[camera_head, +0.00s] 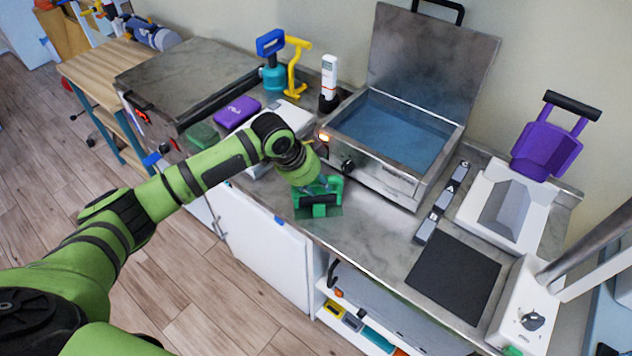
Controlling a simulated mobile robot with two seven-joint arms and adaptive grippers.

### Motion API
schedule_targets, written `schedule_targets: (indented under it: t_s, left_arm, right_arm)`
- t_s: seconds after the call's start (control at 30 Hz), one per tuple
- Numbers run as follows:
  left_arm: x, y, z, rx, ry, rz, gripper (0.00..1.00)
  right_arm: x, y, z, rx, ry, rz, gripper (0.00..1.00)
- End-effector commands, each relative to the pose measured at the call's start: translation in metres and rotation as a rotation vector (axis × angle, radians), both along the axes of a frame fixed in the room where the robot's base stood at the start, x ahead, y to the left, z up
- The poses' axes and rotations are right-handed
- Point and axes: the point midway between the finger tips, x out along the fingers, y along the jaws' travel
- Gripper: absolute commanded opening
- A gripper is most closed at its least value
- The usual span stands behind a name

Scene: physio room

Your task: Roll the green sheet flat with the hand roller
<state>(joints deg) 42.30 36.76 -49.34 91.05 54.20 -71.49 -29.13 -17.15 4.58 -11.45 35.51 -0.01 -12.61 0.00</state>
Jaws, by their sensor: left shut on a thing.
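The green sheet (334,212) lies on the steel worktop near its front edge, in front of the open water bath. The hand roller (320,199), with a green frame and a dark roller, is over the sheet and hides much of it. My left gripper (318,184) is shut on the hand roller's frame. From this view I cannot tell whether the roller presses on the sheet or whether the sheet is flat. My right gripper is not in view.
The water bath (383,178) with its raised lid stands just behind. Worktop between sheet and mat is clear.

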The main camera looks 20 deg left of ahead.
Motion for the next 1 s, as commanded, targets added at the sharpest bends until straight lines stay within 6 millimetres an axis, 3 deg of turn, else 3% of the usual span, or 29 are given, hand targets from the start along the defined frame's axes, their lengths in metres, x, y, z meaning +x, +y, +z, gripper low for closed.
schedule_targets:
  t_s: [0.47,1.0]
  left_arm:
    - [0.001,0.000,-0.003,-0.001,-0.001,0.001,0.00]
    - [0.034,0.016,-0.005,0.000,0.000,0.002,0.00]
  right_arm:
    - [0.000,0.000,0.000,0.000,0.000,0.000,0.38]
    - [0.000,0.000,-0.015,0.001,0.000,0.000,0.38]
